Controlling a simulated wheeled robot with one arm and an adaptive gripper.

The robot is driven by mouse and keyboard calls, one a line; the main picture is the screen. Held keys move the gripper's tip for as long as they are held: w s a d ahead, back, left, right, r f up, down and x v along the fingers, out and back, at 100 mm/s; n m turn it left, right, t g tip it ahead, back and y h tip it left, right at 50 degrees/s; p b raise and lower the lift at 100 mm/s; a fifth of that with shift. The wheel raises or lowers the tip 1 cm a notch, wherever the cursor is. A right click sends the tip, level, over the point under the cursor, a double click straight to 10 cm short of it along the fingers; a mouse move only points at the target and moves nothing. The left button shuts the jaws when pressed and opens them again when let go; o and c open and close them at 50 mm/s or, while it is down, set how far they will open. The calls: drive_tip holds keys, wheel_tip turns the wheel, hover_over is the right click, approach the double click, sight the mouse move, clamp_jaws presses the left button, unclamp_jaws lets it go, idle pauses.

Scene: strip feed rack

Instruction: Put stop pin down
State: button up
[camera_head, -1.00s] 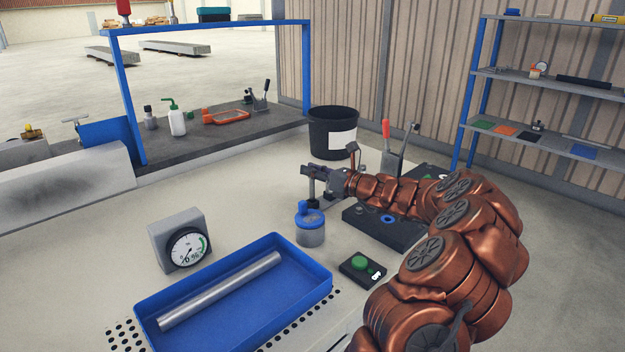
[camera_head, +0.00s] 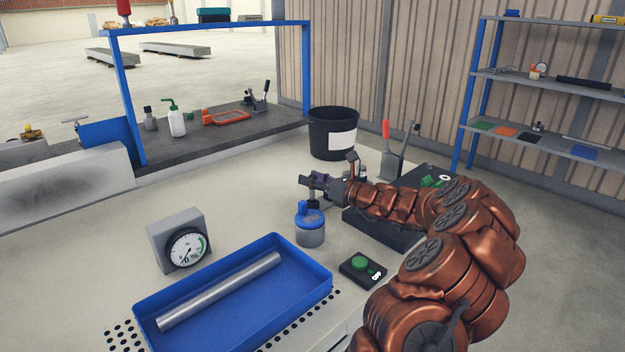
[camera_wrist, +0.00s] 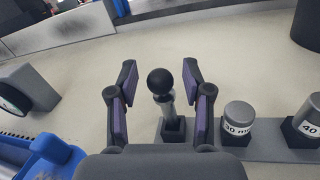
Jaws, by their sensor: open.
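The stop pin, a metal pin with a black ball knob (camera_wrist: 160,82), stands upright in a dark square socket block (camera_wrist: 173,131) in the wrist view. My gripper (camera_wrist: 159,70) is open, with one finger on each side of the pin and a visible gap on both sides. In the head view my gripper (camera_head: 309,181) is just behind and above the blue-lidded grey pot (camera_head: 310,232). The pin is mostly hidden there by the gripper and pot.
A blue tray (camera_head: 322,284) with a metal rod, a dial gauge (camera_head: 181,240) and a green button box (camera_head: 362,268) are in front. A black bucket (camera_head: 333,132) stands behind.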

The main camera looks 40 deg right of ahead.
drive_tip(key=shift+s+r, duration=0.1)
drive_tip(key=shift+r, duration=0.1)
drive_tip(key=p+v, duration=0.1)
drive_tip(key=v, duration=1)
drive_tip(key=shift+s+d, duration=0.2)
drive_tip(key=shift+s, duration=0.1)
drive_tip(key=shift+s, duration=0.1)
